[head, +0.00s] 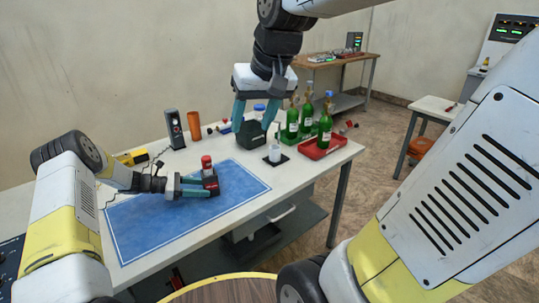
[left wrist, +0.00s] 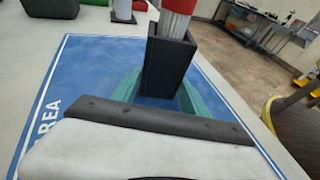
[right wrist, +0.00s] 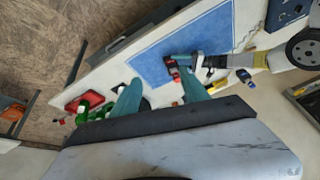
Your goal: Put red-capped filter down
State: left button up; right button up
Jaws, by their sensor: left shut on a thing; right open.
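The red-capped filter (head: 206,162) stands upright over the blue mat (head: 165,215). It has a ribbed silvery body below the red cap, and its lower part sits in a black square sleeve. In the left wrist view the filter (left wrist: 177,22) is close, with the sleeve between the teal fingers. My left gripper (head: 210,184) is shut on it, low over the mat; I cannot tell whether the sleeve's bottom touches the mat. My right gripper (head: 254,115) is open and empty, above a dark green box (head: 250,136) at the table's back.
A white cup (head: 274,153) stands on a small black pad. An orange cylinder (head: 194,126) and a black meter (head: 175,128) stand behind the mat. Most of the mat is bare.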

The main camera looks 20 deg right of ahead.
jog(key=s+d+f+t, duration=0.1)
jog(key=s+f, duration=0.2)
jog(key=s, duration=0.6)
jog(key=shift+s+f+t, duration=0.15)
jog(key=shift+f+t, duration=0.15)
jog(key=shift+f, duration=0.05)
pick_arm(q)
jog(key=o, duration=1.1)
